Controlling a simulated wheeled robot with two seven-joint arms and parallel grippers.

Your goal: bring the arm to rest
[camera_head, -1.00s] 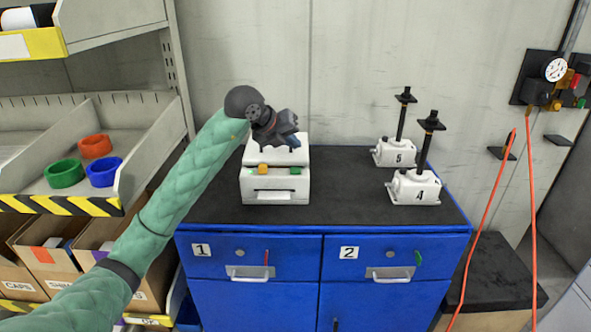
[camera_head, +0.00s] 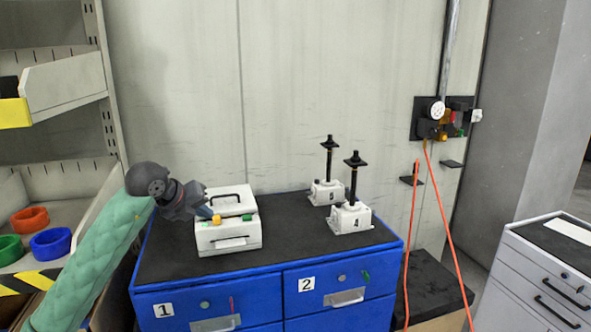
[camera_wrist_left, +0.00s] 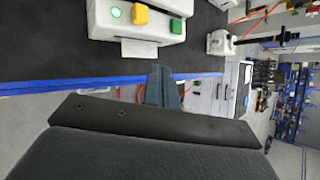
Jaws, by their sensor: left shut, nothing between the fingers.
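My left arm comes in from the left in the head view, in a green quilted sleeve. Its dark gripper (camera_head: 205,212) is near the left front of a white box (camera_head: 230,240) with black handles and a yellow and a green button. Whether it touches the box cannot be told from the head view. In the left wrist view the gripper's fingers (camera_wrist_left: 162,85) are together with nothing between them, and the box (camera_wrist_left: 140,28) is at the top, apart from them. My right gripper is not in view.
Two white screw jacks, 5 (camera_head: 326,190) and 4 (camera_head: 349,216), stand upright on the black top of the blue cabinet (camera_head: 250,292). Shelving with coloured rings (camera_head: 50,242) is at left. Orange hoses (camera_head: 447,215) hang at right, near a grey drawer unit (camera_head: 550,270).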

